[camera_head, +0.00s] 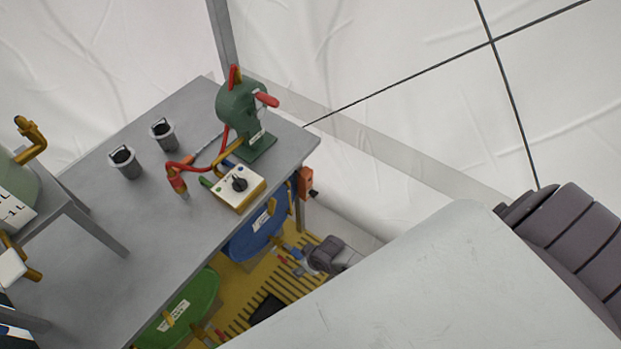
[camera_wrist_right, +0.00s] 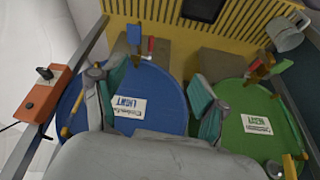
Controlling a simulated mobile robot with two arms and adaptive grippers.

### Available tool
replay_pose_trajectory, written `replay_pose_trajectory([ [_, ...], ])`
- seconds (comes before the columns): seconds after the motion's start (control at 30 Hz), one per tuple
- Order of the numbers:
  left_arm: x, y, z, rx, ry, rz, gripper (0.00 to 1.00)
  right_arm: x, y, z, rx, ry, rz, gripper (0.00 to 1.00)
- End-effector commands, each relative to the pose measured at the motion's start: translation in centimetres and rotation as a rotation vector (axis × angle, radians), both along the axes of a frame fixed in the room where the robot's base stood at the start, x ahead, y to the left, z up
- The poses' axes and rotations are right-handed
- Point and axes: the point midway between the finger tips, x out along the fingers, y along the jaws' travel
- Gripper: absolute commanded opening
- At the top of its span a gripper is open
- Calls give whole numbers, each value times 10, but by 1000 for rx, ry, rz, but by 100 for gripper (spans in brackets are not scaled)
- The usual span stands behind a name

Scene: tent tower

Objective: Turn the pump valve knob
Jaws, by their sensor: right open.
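A black knob (camera_head: 239,184) sits on the white face of a small yellow box (camera_head: 251,195) near the table's right edge in the head view. A green pump (camera_head: 240,104) with red handles stands behind it; red and yellow hoses run close by. My right gripper (camera_wrist_right: 159,95) shows in the right wrist view. Its two teal-padded fingers are spread apart and empty, in front of the blue drum and the green drum. The knob is not in the right wrist view. My left gripper is not in view.
The grey table (camera_head: 190,235) carries two grey cups (camera_head: 124,162) at its back left. A blue drum (camera_wrist_right: 80,115) and a green drum (camera_wrist_right: 262,105) are beside a yellow slatted platform (camera_wrist_right: 160,22). An orange box (camera_wrist_right: 48,94) is at the left in the wrist view.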

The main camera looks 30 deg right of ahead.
Motion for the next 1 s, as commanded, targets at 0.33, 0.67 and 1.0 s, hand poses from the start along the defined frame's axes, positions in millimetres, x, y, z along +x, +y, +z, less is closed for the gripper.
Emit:
replay_pose_trajectory([
  [0.33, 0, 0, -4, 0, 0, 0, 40, -15, -6, -18, -11, 15, -12, 73],
  [0.67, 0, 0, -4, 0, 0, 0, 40, -15, -6, -18, -11, 15, -12, 73],
  [1.0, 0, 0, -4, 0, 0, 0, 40, -56, -19, -50, -35, 59, -36, 73],
])
